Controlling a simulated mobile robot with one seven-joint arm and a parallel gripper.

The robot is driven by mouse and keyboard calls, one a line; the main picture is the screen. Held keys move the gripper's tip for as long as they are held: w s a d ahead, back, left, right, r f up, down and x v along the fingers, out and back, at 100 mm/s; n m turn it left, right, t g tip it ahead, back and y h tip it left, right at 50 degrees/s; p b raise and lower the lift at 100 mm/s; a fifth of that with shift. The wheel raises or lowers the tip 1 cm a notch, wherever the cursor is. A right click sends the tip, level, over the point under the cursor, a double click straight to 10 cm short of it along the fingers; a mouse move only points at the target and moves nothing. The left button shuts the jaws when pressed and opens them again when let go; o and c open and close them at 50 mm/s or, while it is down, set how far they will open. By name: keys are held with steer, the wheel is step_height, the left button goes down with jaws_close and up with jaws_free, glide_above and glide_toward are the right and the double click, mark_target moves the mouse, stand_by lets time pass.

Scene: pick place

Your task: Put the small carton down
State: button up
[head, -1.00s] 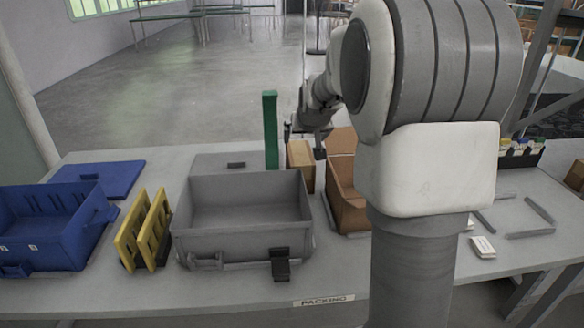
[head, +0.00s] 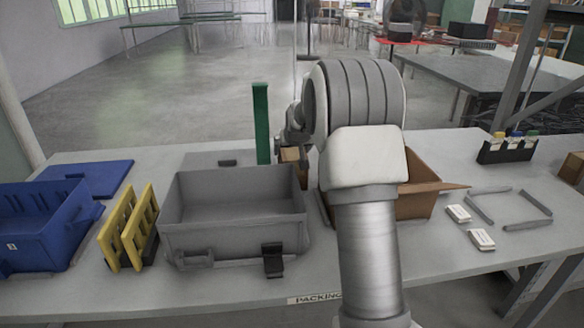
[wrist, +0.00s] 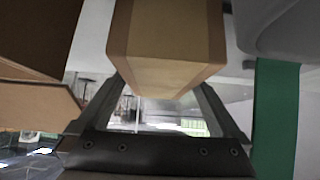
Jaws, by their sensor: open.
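The small carton (head: 290,155) is a brown box standing at the back of the packing table, between the grey bin and the open brown box; my arm hides much of it in the head view. In the wrist view the carton (wrist: 165,45) fills the upper middle, its near end just at my fingertips. My gripper (wrist: 163,88) is open, one finger on each side of that end. I cannot tell whether the fingers touch it. In the head view my arm mostly hides the gripper.
A green post (head: 261,122) stands close by the carton, behind the grey bin (head: 235,235). The open brown box (head: 418,190) is to the right. Yellow racks (head: 128,228) and a blue bin (head: 40,235) are left. Small white boxes (head: 481,240) lie at the right.

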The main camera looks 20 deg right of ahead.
steer(key=shift+w+f, duration=0.15)
steer(key=shift+f, duration=0.05)
steer(key=c, duration=1.5)
steer(key=shift+r, duration=0.15)
jaws_close()
